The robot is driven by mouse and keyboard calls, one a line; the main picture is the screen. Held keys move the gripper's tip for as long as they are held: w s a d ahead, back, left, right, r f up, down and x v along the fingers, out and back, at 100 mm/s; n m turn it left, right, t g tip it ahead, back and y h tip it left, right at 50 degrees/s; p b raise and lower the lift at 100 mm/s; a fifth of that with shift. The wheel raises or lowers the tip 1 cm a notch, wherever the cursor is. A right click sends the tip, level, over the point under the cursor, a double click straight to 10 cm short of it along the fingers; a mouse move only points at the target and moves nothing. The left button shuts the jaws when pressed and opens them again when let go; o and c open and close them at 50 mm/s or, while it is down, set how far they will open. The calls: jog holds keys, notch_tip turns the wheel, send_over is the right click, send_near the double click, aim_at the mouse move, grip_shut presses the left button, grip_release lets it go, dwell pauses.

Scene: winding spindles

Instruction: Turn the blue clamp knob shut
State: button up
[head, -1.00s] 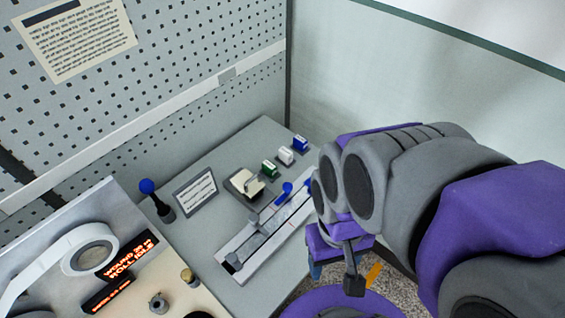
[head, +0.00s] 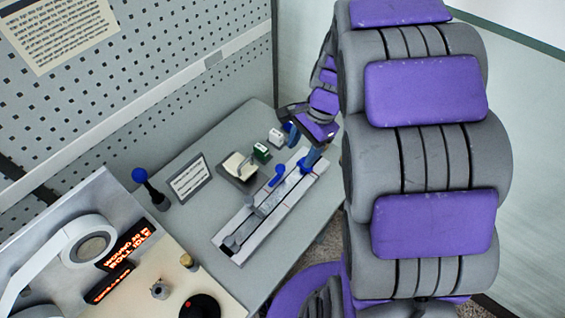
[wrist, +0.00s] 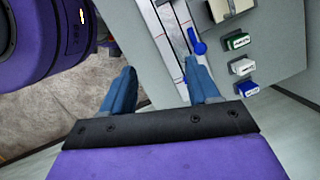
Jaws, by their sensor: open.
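A blue knob with a short lever (head: 278,173) sits on the grey slotted rail (head: 233,247) that runs diagonally along the bench. In the wrist view, the blue knob (wrist: 199,47) is just beyond the tip of the right finger.
Green (head: 262,152) and white (head: 276,137) labelled blocks stand beside the rail, with a blue block (wrist: 251,86) further along. A cream device (head: 239,166), a label stand (head: 188,180) and a blue-balled lever (head: 140,175) are further left. A pegboard wall stands behind.

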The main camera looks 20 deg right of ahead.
aim_at(281, 167)
jog(key=w+d+f+m+t+y, duration=0.1)
jog(key=w+d+f+m, duration=0.15)
jog(key=w, duration=0.25)
jog(key=w+d+f+m, duration=0.2)
jog(key=w+m, duration=0.1)
jog(key=w, duration=0.1)
jog(key=shift+m, duration=0.25)
jog(key=b+x, duration=0.3)
jog(key=x, duration=1.4)
jog(key=shift+w+a+f, duration=0.2)
jog(key=shift+f, duration=0.1)
jog(key=shift+c, duration=0.2)
jog(key=c, duration=1)
